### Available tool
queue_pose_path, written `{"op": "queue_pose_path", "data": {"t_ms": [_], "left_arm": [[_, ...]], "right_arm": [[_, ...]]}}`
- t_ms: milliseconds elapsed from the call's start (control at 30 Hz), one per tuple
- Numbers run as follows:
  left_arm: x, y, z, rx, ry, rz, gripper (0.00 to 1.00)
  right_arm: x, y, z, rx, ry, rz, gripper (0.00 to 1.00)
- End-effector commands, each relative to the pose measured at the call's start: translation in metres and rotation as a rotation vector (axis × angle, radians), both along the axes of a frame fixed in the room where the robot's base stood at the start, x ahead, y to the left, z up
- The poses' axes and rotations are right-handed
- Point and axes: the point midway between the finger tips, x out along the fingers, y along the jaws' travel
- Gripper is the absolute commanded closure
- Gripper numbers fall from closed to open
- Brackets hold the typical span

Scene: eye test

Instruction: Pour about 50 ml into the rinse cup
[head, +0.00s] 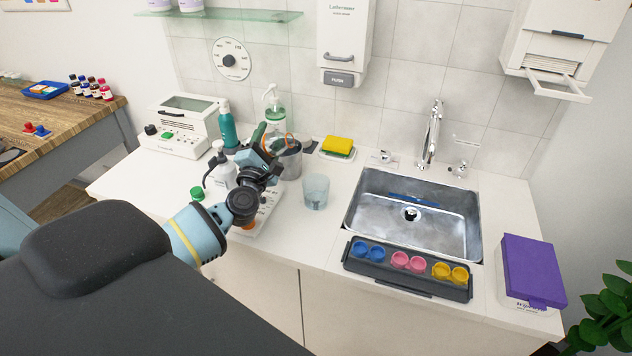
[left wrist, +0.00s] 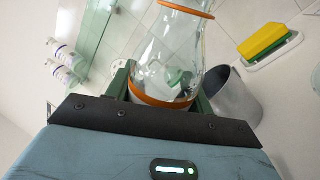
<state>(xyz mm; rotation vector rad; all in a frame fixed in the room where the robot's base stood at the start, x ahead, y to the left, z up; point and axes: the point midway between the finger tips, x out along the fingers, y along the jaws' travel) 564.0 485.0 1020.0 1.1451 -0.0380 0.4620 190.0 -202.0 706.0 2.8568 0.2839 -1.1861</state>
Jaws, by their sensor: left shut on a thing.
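My left gripper (head: 265,146) is over the counter, left of the sink. In the left wrist view its green fingers (left wrist: 163,92) are shut around a clear glass bottle (left wrist: 172,52) with orange bands. In the head view the bottle is mostly hidden by the gripper; how much liquid it holds, I cannot tell. A clear cup (head: 315,192) with a bluish tint stands upright on the counter, right of the gripper and apart from it. A grey metal beaker (head: 291,163) stands behind the gripper, and it also shows in the left wrist view (left wrist: 236,104). My right gripper is not in view.
Soap bottles (head: 228,125) and a white device (head: 184,127) stand left. A yellow sponge (head: 338,145) lies behind the cup. A metal sink (head: 375,222) with a tap (head: 432,135) and a dark tray (head: 405,279) of coloured pots are right. Counter in front of the cup is clear.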

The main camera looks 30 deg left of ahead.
Motion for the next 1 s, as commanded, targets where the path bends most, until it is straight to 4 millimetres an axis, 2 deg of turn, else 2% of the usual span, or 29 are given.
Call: {"op": "queue_pose_path", "data": {"t_ms": [767,1000], "left_arm": [[0.0,-0.001,0.001,-0.036,-0.01,0.0,0.74],[0.002,-0.009,-0.017,-0.187,-0.037,-0.002,0.74]], "right_arm": [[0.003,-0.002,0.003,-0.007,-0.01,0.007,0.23],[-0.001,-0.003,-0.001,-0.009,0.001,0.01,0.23]]}}
